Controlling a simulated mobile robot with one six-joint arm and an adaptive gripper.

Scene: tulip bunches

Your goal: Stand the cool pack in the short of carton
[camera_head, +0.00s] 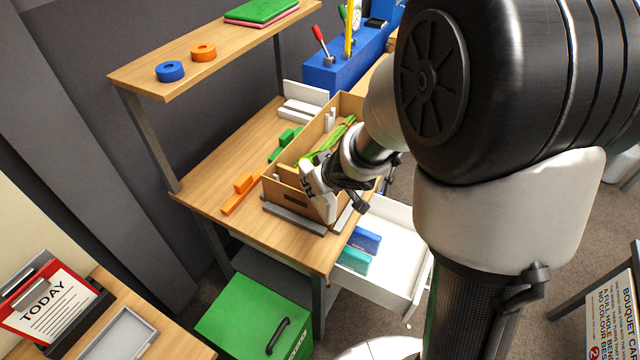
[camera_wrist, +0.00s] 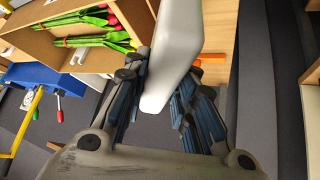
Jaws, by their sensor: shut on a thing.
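In the wrist view the cool pack (camera_wrist: 180,50) stands on edge between the fingers (camera_wrist: 158,92). The brown carton (camera_head: 288,197) is on the wooden workbench, with green-stemmed tulip bunches (camera_head: 330,140) inside. In the head view the pack overlaps the carton's near end; I cannot tell whether they touch. The wrist view shows the carton (camera_wrist: 35,43) left of the pack, with red-tipped tulips (camera_wrist: 95,38). My arm hides the carton's right side.
An open white drawer (camera_head: 400,272) below the bench holds a blue pack (camera_head: 365,240) and a teal pack (camera_head: 354,259). Orange blocks (camera_head: 238,193) and green blocks (camera_head: 286,138) lie left of the carton. A shelf (camera_head: 215,52) overhangs the bench's back. A green box (camera_head: 245,315) stands below.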

